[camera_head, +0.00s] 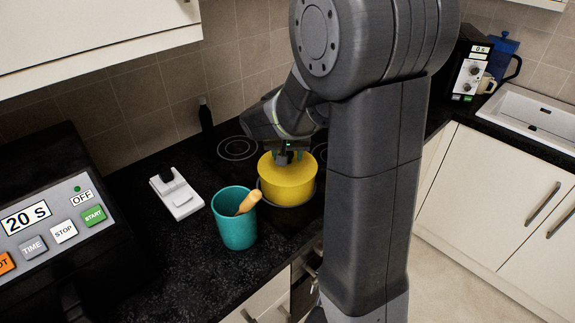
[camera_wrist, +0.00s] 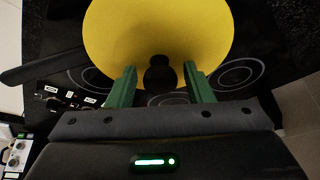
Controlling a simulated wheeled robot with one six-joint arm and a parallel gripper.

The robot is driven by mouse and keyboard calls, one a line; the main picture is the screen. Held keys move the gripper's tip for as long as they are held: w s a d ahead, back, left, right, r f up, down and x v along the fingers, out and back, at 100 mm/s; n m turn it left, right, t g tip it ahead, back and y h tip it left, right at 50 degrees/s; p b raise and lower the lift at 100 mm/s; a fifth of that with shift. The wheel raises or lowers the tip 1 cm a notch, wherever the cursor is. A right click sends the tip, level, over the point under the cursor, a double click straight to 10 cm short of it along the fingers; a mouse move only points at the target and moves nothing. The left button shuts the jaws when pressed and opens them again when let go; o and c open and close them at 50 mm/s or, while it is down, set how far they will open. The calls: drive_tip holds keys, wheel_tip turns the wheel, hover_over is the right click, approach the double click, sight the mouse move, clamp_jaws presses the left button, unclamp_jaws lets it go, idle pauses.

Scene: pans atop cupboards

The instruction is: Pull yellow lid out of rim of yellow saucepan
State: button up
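The yellow lid (camera_head: 284,176) rests at the saucepan on the dark hob; its broad yellow disc also fills the top of the wrist view (camera_wrist: 160,28). My gripper (camera_head: 287,154) is right over the lid. In the wrist view its two green fingers (camera_wrist: 160,78) are apart on either side of the knob, with a visible gap to each side. How the lid sits in the rim cannot be made out.
A teal cup (camera_head: 235,226) with a wooden-handled utensil (camera_head: 249,202) stands close left of the saucepan. A white device (camera_head: 175,194) lies further left. A dark bottle (camera_head: 206,115) stands at the wall. A dark handle-like bar (camera_wrist: 48,66) reaches left in the wrist view.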

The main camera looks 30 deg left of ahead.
sight(287, 153)
drive_tip(key=c, duration=0.8)
drive_tip(key=shift+r+p, duration=0.75)
drive_tip(key=shift+r, duration=5.8)
